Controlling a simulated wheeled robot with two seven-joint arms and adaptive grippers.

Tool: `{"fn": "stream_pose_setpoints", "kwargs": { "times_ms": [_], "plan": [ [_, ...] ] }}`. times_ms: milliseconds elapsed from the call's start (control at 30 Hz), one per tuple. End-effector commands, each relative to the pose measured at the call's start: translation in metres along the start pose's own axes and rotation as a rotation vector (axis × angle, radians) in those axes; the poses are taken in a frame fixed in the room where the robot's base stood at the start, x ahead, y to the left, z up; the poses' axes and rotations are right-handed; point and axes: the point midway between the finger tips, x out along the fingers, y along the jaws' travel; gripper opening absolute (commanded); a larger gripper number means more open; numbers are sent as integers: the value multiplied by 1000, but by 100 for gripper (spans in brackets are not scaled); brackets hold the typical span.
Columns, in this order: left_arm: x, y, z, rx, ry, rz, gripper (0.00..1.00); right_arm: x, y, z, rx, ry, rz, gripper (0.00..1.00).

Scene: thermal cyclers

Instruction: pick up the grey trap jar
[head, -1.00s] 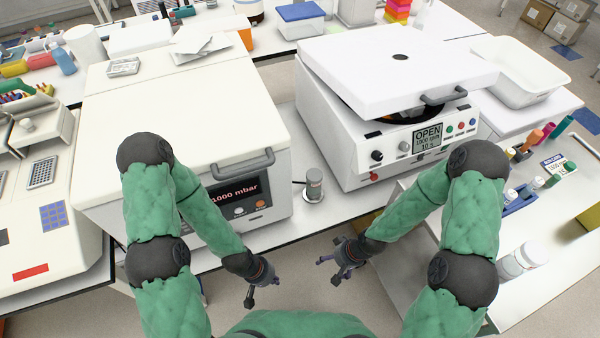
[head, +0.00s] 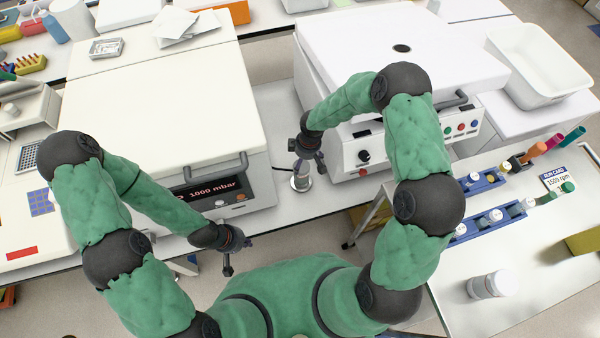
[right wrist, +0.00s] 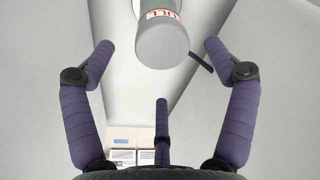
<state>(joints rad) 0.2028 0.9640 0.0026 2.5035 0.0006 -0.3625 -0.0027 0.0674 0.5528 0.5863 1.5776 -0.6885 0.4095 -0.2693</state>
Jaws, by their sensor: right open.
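The grey trap jar (head: 301,182) stands upright on the bench in the gap between the two white machines.
The white box machine (head: 160,95) with a "1000 mbar" display stands left of the jar. The centrifuge (head: 400,50) stands close on the right, its lid overhanging. A dark tube or cable (head: 283,169) runs beside the jar. A side table (head: 540,270) with racks stands at right.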

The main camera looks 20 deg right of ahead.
Motion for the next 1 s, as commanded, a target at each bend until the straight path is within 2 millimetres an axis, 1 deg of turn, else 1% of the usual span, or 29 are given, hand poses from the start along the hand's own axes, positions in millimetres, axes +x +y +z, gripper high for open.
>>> {"fn": "stream_pose_setpoints", "kwargs": {
  "times_ms": [33, 67, 267, 367, 500, 600, 867, 900, 967, 1000],
  "plan": [
    [3, -1, 0, 0, 0, 0, 0, 10, 0, 0, -1, 0, -1, 86],
    [4, -1, 0, 0, 0, 0, 0, 12, 0, 0, 0, 0, -1, 86],
    [6, -2, 0, 0, 0, 0, 0, 23, -1, 0, 1, 1, 0, 86],
    [9, -3, -1, 0, 1, 0, 0, 35, -2, 0, 0, 0, -1, 86],
    [15, -5, -1, 0, 1, 0, 0, 56, -3, -1, 0, 1, -1, 86],
    [17, -6, -1, 0, 1, 0, 0, 66, -3, -1, 1, 1, -1, 86],
    [17, -6, -1, 0, 1, 0, 0, 68, -2, -1, 2, 2, 1, 86],
    [17, -6, -1, 0, 1, 0, 0, 68, -2, -1, 2, 2, 1, 75],
    [17, -6, -1, 0, 1, 0, 0, 68, -2, -1, 2, 2, 0, 58],
    [17, -6, -1, 0, 1, 0, 0, 68, -2, -1, 2, 2, 0, 47]
  ]
}}
